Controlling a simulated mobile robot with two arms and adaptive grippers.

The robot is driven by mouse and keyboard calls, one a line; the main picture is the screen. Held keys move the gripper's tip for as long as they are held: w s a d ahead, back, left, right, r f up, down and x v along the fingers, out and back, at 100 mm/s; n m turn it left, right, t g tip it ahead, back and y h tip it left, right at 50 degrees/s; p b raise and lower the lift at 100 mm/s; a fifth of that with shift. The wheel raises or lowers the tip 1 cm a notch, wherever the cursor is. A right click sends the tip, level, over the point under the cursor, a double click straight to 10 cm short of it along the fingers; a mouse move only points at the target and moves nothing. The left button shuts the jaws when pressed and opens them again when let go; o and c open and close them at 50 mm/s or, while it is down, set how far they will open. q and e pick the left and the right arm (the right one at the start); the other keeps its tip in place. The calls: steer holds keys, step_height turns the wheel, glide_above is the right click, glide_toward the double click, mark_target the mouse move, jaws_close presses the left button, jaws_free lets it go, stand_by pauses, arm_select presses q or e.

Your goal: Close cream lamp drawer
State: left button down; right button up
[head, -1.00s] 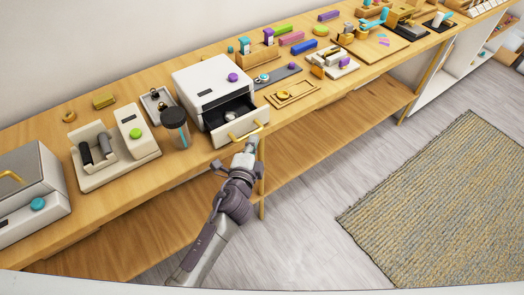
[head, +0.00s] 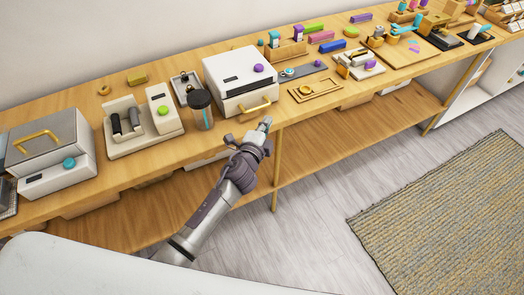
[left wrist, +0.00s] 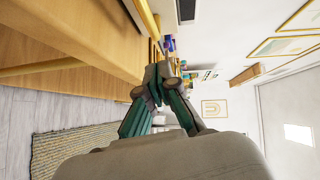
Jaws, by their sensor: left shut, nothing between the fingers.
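The cream lamp box (head: 236,72) stands on the wooden bench, with a dark slot on its front and a purple knob on top. Its drawer front (head: 248,107), with a gold bar handle (head: 256,106), sits flush or nearly flush with the body; no drawer inside shows. My left gripper (head: 266,124) is shut and empty, just in front of and below the handle, apart from it as far as I can tell. In the left wrist view its fingers (left wrist: 160,82) are together, beside the bench edge. My right gripper is not in view.
A dark-lidded cup (head: 202,110) stands close left of the box, beside a cream device with a green knob (head: 140,124). A wooden tray (head: 315,89) lies to the right. The floor in front of the bench is clear up to the woven rug (head: 450,220).

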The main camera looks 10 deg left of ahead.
arm_select(q)
steer(key=v, duration=0.9)
steer(key=s+a+f+n+g+y, duration=0.1)
steer(key=s+a+f+n+g, duration=0.3)
steer(key=f, duration=0.7)
steer(key=s+a+f+n+g, duration=0.1)
steer(key=s+f, duration=0.5)
steer(key=f, duration=0.5)
steer(key=s+a+f+n+g+y, duration=0.1)
steer(key=s+a+f+n+g, duration=0.3)
steer(key=f, duration=0.8)
steer(key=s+a+f+n+g, duration=0.1)
steer(key=s+f, duration=0.3)
steer(key=s, duration=0.6)
steer(key=s+a+f+n+g, duration=0.2)
steer(key=s+f, duration=0.3)
steer(key=s, duration=0.5)
steer(key=s+a+f+n+g, duration=0.2)
steer(key=s+f+n+g, duration=0.1)
steer(key=s, duration=0.7)
step_height(320, 180, down, 3)
steer(key=shift+s+r+n+y+b, duration=0.3)
steer(key=shift+n+y+b, duration=0.1)
steer(key=shift+n+b, duration=0.1)
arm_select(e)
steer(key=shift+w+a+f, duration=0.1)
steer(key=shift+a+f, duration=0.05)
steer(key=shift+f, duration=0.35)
